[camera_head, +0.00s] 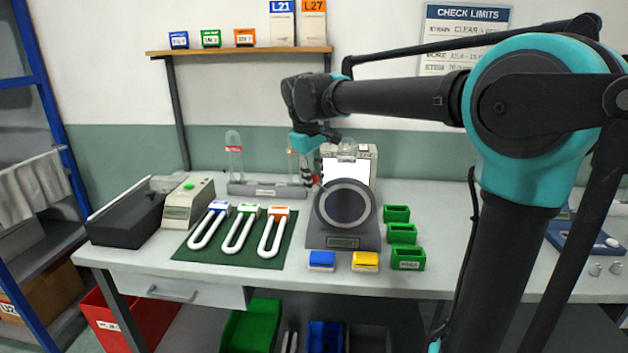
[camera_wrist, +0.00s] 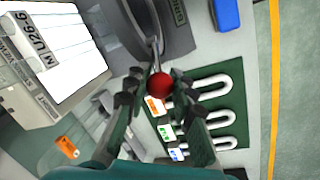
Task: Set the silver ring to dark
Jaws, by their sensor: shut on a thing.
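The silver ring (camera_head: 345,203) surrounds a dark round window on the front of a grey tilted instrument (camera_head: 328,239) on the bench. In the wrist view, part of the grey instrument (camera_wrist: 178,38) is at the top, with a thin metal lever ending in a red ball knob (camera_wrist: 160,87). My gripper (camera_wrist: 157,93) has a finger on each side of the knob and is shut on it. In the head view my gripper (camera_head: 313,180) is just left of the ring, partly blocked from clear sight. Any marks on the ring are too small to read.
A green mat (camera_head: 205,254) with several white U-shaped tubes lies left of the instrument. Blue (camera_head: 321,261) and yellow (camera_head: 365,261) blocks stand in front. Green bins (camera_head: 408,258) stand to its right. Glass tubes (camera_head: 234,153) stand in a rack behind.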

